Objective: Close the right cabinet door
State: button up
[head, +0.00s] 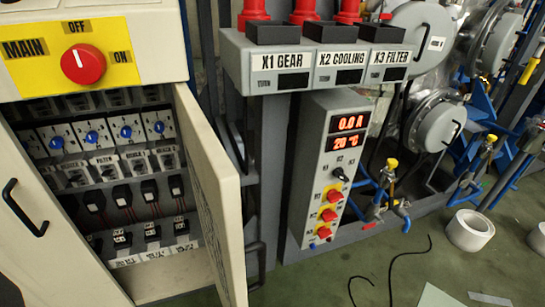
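The right cabinet door (215,190) is a beige panel that stands open, swung outward from the cabinet's right side and seen nearly edge-on. A dark handle (257,265) shows low on its outer side. The open cabinet (150,285) shows rows of switches with blue knobs and black breakers with red wires. The left cabinet door (45,255), beige with a black handle (22,208), shows at the lower left; I cannot tell its exact angle. My gripper is not in view.
A yellow panel with a red main switch (83,64) tops the cabinet. Right of the door stand a grey labelled panel (315,60) and a control box (328,165) with red displays. Pipes and valves fill the back right. A white roll (470,231) and black cable (390,280) lie on the green floor.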

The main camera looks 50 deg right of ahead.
aim_at(216, 179)
jog(key=k+l, duration=0.25)
jog(key=l, duration=0.15)
jog(key=k+l, duration=0.25)
jog(key=l, duration=0.2)
jog(key=k+l, duration=0.2)
jog(key=l, duration=0.2)
